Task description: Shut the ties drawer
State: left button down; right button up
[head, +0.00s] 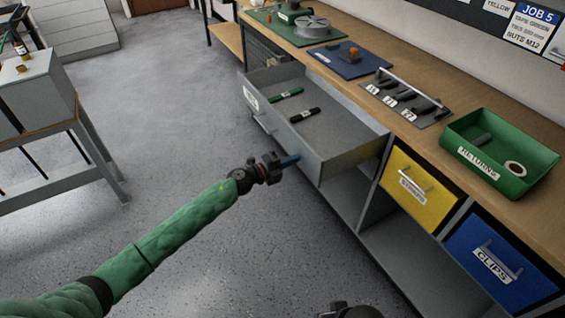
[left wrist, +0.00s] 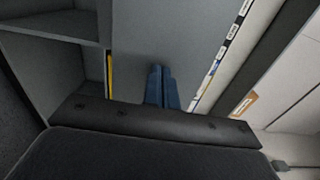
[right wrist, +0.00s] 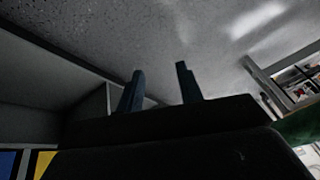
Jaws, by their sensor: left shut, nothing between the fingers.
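The grey drawer (head: 345,158) stands pulled out from the bench, its open top showing. Its front faces left, with a white label (head: 251,99) too small to read surely and a handle below. A green item (head: 287,95) and a black item (head: 304,115) lie inside. My left gripper (head: 291,159) is shut and empty, its blue fingertips at the near end of the drawer front; I cannot tell whether they touch. In the left wrist view its fingers (left wrist: 161,86) are together before a grey panel. My right gripper (right wrist: 160,88) is open and empty, low beside the bench.
Yellow (head: 418,187) and blue (head: 500,260) drawers are shut in the bench. A green returns tray (head: 490,185), a rack of tools (head: 405,98) and a blue board (head: 348,62) rest on the bench top. A grey stand (head: 40,95) is at left. The floor between is clear.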

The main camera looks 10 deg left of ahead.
aim_at(357, 142)
pick_arm(q)
jog(key=shift+w+d, duration=0.15)
jog(key=shift+d, duration=0.1)
pick_arm(e)
jog(key=shift+d+r, duration=0.1)
